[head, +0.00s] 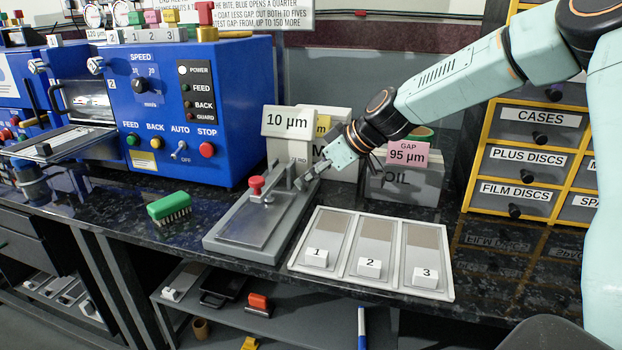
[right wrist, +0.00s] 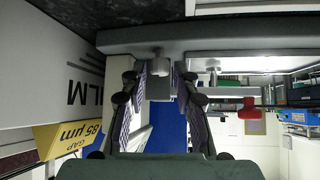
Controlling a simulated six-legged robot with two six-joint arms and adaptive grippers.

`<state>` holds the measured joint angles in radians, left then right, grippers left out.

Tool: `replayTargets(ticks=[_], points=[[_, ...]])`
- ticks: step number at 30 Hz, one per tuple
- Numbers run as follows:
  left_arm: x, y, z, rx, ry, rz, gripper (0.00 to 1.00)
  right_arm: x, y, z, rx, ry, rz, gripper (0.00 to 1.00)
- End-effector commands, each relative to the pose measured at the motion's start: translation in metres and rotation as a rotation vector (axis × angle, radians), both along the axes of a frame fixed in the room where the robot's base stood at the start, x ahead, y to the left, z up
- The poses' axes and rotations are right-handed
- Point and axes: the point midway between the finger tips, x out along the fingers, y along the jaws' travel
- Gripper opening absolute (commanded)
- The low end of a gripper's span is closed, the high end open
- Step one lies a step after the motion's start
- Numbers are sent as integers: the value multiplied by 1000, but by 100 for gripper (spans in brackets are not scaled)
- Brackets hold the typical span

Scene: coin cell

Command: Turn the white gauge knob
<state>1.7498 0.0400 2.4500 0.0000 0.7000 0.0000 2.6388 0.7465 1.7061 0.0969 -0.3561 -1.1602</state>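My right gripper (head: 304,181) reaches in from the right to the right side of a grey plate fixture (head: 222,246) with a red knob (head: 256,185). In the right wrist view its two fingers (right wrist: 160,98) are apart with nothing held. A small pale knob (right wrist: 160,65) on the grey fixture edge shows just beyond and between the fingertips; I cannot tell whether they touch it. In the head view the gripper hides this spot. The red knob also shows in the wrist view (right wrist: 250,108). White knobs (head: 95,65) also sit on the blue machine. My left gripper is not in view.
A tray with three numbered plates (head: 372,292) lies right of the fixture. Behind the gripper stand a white 10 µm box (head: 290,150) and a grey foil box (head: 400,188) with a pink tag. A green brush (head: 169,207) lies left. Drawers (head: 520,160) stand right.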

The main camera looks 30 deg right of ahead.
Motion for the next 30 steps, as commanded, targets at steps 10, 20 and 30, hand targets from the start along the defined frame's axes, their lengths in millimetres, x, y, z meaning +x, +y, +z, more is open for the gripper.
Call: replayTargets(ticks=[10, 20, 30], points=[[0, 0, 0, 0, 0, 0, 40, 0, 0, 0, 1, 1, 0, 15], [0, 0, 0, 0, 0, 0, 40, 0, 0, 0, 1, 2, 0, 0], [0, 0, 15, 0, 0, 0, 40, -2, 2, 1, 1, 5, -57, 0]])
